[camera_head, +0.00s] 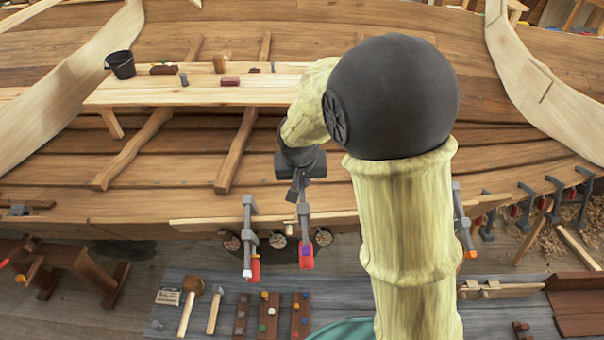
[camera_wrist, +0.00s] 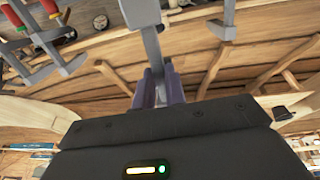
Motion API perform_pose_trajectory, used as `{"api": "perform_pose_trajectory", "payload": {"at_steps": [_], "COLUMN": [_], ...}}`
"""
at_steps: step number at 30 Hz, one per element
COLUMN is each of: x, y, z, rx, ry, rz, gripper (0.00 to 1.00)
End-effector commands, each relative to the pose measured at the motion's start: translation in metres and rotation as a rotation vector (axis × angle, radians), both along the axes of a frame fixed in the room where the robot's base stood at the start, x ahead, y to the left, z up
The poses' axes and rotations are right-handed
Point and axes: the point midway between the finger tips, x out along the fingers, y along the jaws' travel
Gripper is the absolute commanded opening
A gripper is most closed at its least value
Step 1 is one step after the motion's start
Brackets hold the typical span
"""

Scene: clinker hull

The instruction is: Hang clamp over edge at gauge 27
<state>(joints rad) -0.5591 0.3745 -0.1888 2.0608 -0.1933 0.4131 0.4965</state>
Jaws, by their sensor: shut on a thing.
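My gripper (camera_head: 299,188) is shut on a grey bar clamp (camera_head: 304,215) with a red-purple handle (camera_head: 306,256). The held clamp hangs upright, handle down, at the hull's lower plank edge (camera_head: 200,222); I cannot tell whether it touches the edge. In the wrist view my fingers (camera_wrist: 158,86) pinch the clamp's bar (camera_wrist: 153,48).
Another clamp (camera_head: 249,230) hangs on the edge just left of mine, and one (camera_head: 461,220) hangs to the right behind my arm. A plank (camera_head: 200,93) with a black bucket (camera_head: 121,64) lies above. Tools lie on a grey bench (camera_head: 225,285) below.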

Motion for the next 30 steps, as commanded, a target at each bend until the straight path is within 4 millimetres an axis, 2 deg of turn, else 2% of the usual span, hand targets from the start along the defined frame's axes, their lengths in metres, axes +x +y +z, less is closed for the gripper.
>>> {"api": "perform_pose_trajectory", "payload": {"at_steps": [11,30], "x": [0.001,0.001], "y": [0.001,-0.001], "z": [-0.004,-0.048], "rx": [0.001,0.001], "ry": [-0.003,-0.003], "rz": [0.000,-0.003], "gripper": [0.00,0.00]}}
